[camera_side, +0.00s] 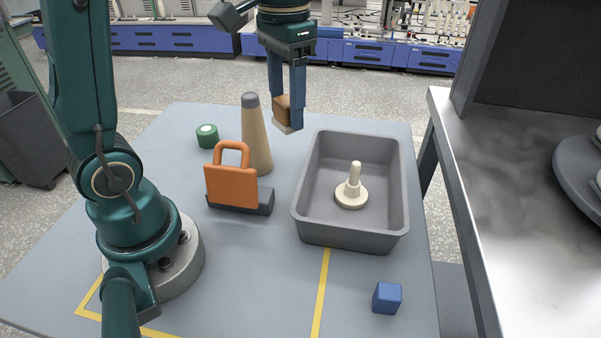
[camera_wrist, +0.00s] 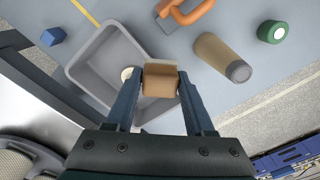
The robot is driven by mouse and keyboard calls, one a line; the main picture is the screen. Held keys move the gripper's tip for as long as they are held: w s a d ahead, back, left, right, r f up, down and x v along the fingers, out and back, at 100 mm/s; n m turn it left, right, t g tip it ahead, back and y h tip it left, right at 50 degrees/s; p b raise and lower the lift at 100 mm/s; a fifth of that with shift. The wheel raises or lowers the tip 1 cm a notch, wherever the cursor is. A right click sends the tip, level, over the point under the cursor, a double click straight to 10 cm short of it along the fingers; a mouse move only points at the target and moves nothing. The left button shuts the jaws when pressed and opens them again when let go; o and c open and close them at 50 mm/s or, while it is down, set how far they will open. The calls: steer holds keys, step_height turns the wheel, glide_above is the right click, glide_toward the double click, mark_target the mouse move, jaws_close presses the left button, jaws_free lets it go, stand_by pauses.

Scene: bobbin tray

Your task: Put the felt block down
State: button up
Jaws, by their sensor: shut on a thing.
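The felt block (camera_side: 283,108) is brown with a pale layer at its lower end. My gripper (camera_side: 287,120) is shut on it and holds it in the air, at the far left corner of the grey tray (camera_side: 385,185) in the side view. In the wrist view the block (camera_wrist: 160,82) sits between the two fingers of my gripper (camera_wrist: 158,72), in front of part of the tray (camera_wrist: 92,70).
A tan cone with a grey tip (camera_side: 256,138) stands left of the tray. An orange handled piece (camera_side: 231,184) rests in a dark base, and a green roll (camera_side: 207,136) lies behind it. A blue cube (camera_side: 387,298) sits at the front right. The front middle table is clear.

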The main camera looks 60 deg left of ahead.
stand_by(0.7)
steer(key=shift+w+f, duration=0.15)
steer(key=shift+d+f, duration=0.1)
steer(key=shift+f, duration=0.2)
steer(key=s+d+f+m, duration=0.5)
steer(key=s+d+m, duration=0.4)
steer(key=s+d, duration=0.35)
step_height(320, 180, down, 10)
steer(key=shift+f, duration=0.1)
steer(key=shift+f, duration=0.1)
steer(key=o, duration=1.3)
